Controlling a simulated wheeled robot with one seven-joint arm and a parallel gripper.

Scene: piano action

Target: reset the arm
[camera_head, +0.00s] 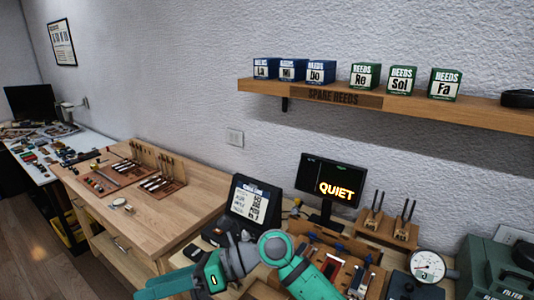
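My teal and grey arm shows at the bottom middle of the head view, folded low in front of the workbench (150,222). Its links cover part of the bench's front.
A shelf (440,107) with several reed boxes (365,77) runs along the wall. A monitor (331,182) reading "QUIET", a tablet (254,200), a dial gauge (428,266) and a green case (495,268) stand around my arm. The left bench top has bare wood near its front.

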